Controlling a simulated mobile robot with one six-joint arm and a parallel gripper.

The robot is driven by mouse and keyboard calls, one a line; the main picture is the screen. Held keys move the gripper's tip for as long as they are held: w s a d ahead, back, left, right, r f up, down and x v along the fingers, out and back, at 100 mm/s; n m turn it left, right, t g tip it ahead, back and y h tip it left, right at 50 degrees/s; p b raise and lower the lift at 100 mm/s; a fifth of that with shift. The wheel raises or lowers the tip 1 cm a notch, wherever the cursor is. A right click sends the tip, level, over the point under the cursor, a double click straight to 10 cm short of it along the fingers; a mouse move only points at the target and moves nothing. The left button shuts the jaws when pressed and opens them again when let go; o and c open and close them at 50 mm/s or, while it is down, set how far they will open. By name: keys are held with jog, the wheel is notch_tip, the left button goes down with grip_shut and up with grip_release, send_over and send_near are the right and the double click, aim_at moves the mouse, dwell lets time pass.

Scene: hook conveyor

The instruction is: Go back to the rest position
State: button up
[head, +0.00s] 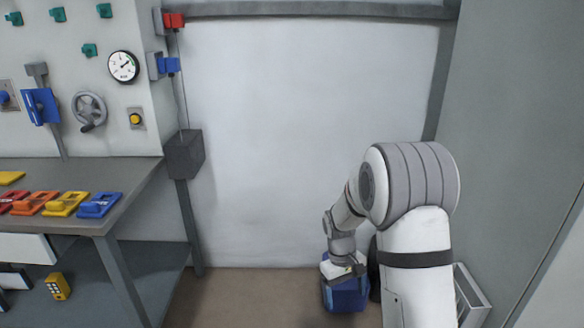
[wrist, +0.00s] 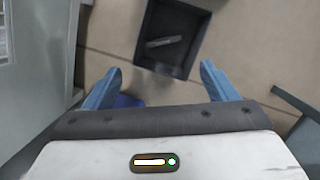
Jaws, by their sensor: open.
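In the wrist view my gripper (wrist: 161,66) has its two blue fingers spread wide apart, with nothing between their tips. In the head view my arm is bent over at the lower right, with its wrist pointing down towards the floor. A blue thing (head: 345,295) shows just below the wrist; I cannot tell whether they touch. The fingers cannot be made out in the head view.
A dark open bin (wrist: 144,38) with a grey object (wrist: 164,42) inside stands on the floor beyond the fingers. A workbench (head: 135,172) with coloured pieces stands at the left. A grey wall (head: 510,120) is close on the right. Floor between bench and arm looks clear.

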jog(key=s+r+m+t+p, duration=0.1)
jog(key=s+r+p, duration=0.6)
jog(key=r, duration=0.7)
jog(key=s+r+m+t+y+p, duration=0.1)
jog(key=s+r+m+t+p, duration=0.1)
jog(key=s+r+p, duration=0.5)
jog(key=s+r+m+t+p, duration=0.1)
jog(key=s+r+p, duration=0.6)
jog(key=r, duration=1.3)
jog(key=shift+s+d+r+t+y, duration=0.3)
jog(key=shift+s+d+t, duration=0.1)
jog(key=shift+s+t, duration=0.1)
